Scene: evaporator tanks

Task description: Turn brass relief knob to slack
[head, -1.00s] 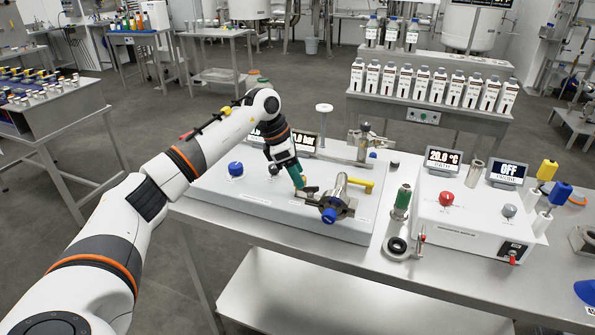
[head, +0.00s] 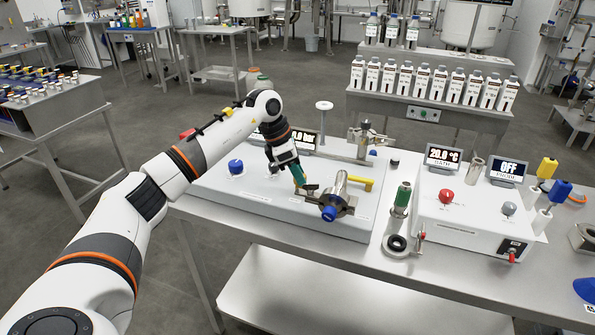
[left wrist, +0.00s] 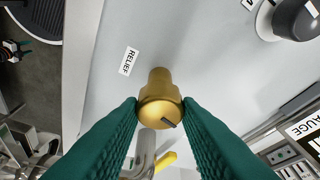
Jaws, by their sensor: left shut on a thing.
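The brass relief knob (left wrist: 158,108) is in the middle of the left wrist view, a gold cylinder with a dark slot-like mark on its face. A RELIEF label (left wrist: 128,61) is on the pale panel beside it. My left gripper (left wrist: 160,108) is shut on the knob, with a green finger on each side. In the head view my left gripper (head: 300,185) reaches down to the white panel (head: 265,203), next to the steel fitting with a blue cap (head: 329,214). There the knob is largely hidden by the gripper. My right gripper is not in view.
A blue knob (head: 236,167) stands on the panel to the left, and a yellow lever (head: 361,183) to the right. A dark knob (left wrist: 297,18) is at the wrist view's upper right. A control box (head: 470,225) stands further right.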

